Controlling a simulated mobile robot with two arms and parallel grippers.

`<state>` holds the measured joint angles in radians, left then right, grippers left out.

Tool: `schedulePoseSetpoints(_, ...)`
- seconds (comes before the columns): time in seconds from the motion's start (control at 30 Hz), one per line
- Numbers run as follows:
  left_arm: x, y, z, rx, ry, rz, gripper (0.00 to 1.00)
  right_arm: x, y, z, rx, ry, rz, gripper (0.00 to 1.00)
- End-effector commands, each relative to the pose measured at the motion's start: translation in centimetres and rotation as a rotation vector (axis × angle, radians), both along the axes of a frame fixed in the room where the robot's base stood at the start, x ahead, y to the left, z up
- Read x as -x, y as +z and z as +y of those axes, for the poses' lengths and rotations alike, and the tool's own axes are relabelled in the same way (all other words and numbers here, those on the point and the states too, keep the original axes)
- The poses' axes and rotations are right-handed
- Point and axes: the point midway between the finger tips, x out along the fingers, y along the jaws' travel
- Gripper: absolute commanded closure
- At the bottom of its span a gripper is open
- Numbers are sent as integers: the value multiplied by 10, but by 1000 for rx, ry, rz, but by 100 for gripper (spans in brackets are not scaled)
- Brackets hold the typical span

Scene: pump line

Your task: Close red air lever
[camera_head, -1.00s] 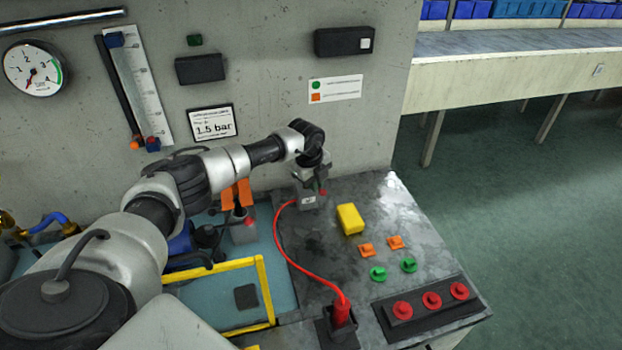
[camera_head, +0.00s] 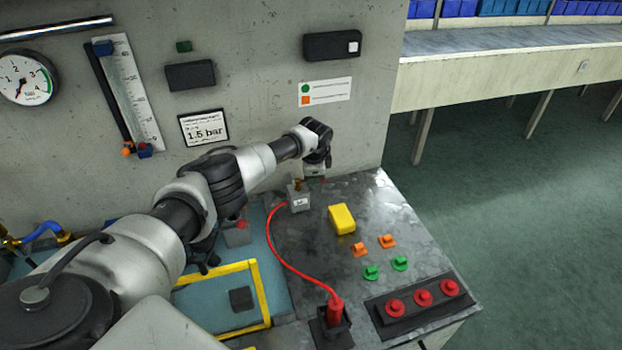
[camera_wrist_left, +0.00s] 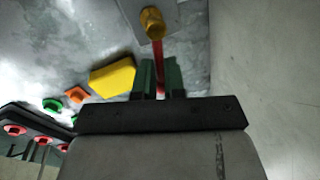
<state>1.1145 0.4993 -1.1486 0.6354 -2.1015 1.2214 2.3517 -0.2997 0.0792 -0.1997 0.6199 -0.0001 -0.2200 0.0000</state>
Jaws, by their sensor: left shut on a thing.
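The red air lever (camera_wrist_left: 160,68) shows in the left wrist view as a thin red bar running from a brass valve (camera_wrist_left: 153,22) down between my fingers. My left gripper (camera_wrist_left: 160,80) is shut on it, its green fingers either side. In the head view my left gripper (camera_head: 316,173) is low behind the grey valve block (camera_head: 299,201), at the panel's back edge. The brass top of the block shows, but the lever is mostly hidden there.
A yellow block (camera_head: 342,219), orange and green knobs (camera_head: 371,272) and a strip of red buttons (camera_head: 423,298) are on the panel. A red hose (camera_head: 275,250) runs from the block to a red plug (camera_head: 335,311). The concrete wall (camera_head: 260,120) is close behind.

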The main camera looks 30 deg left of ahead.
Motion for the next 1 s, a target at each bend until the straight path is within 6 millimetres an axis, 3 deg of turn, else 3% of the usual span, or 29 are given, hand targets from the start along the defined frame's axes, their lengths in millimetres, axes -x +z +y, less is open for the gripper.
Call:
schedulePoseSetpoints(0.4, -8, -2, 0, 8, 196, 0, 100, 0, -8, 0, 0, 1, 1, 100)
schedulePoseSetpoints(0.97, -10, 0, 1, 10, 229, -4, 100, 0, -8, -1, 1, 1, 1, 100)
schedulePoseSetpoints(1.0, -10, 0, 1, 10, 229, -4, 88, 0, -8, -1, 1, 1, 1, 100)
